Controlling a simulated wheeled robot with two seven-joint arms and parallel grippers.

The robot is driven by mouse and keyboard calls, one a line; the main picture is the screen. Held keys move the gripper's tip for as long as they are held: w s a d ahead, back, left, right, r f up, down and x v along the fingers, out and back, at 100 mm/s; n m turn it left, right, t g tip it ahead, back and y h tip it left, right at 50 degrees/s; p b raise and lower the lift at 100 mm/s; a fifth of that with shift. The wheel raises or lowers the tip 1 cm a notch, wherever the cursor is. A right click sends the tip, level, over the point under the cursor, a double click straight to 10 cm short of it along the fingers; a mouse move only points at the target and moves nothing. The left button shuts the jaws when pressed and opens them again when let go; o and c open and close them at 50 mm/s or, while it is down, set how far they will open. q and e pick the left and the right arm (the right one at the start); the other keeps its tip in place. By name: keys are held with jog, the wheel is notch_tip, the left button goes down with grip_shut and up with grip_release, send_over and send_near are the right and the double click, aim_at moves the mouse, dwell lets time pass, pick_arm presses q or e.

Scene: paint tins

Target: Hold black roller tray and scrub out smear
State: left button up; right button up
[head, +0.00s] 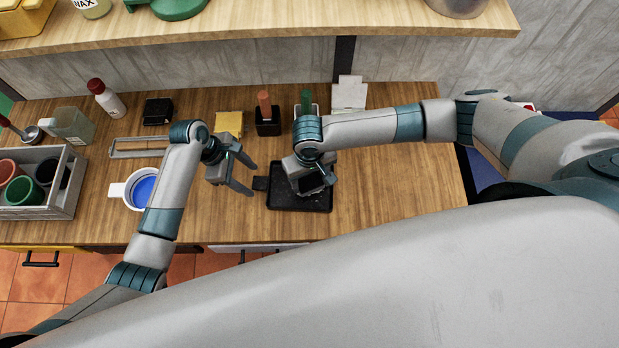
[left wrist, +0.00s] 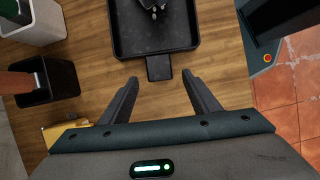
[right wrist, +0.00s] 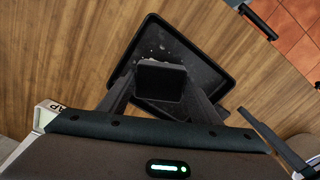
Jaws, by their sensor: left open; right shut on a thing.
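The black roller tray (head: 284,199) lies flat on the wooden bench, and its short tab (left wrist: 160,68) points toward my left gripper (head: 251,177). That gripper is open and empty. In the left wrist view its fingertips (left wrist: 159,79) stand either side of the tab's line, just short of it. My right gripper (right wrist: 160,92) is shut on a black block (right wrist: 160,80) with a pale underside, over the tray. Pale specks (right wrist: 163,46) show on the tray floor beside the block. Whether the block touches the floor is hard to tell, and the block hides part of it.
A black holder with an orange-handled tool (head: 267,127) and a pale one with a green-handled tool (head: 306,97) stand behind the tray. A yellow sponge-like block (head: 229,124) is behind my left gripper. A blue paint pot (head: 144,188) and a crate (head: 66,196) stand left.

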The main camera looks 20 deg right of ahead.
pick_arm(q)
jog(key=shift+x, duration=1.25)
grip_shut()
grip_release()
jog(key=shift+r, duration=0.1)
jog(key=shift+v, duration=0.8)
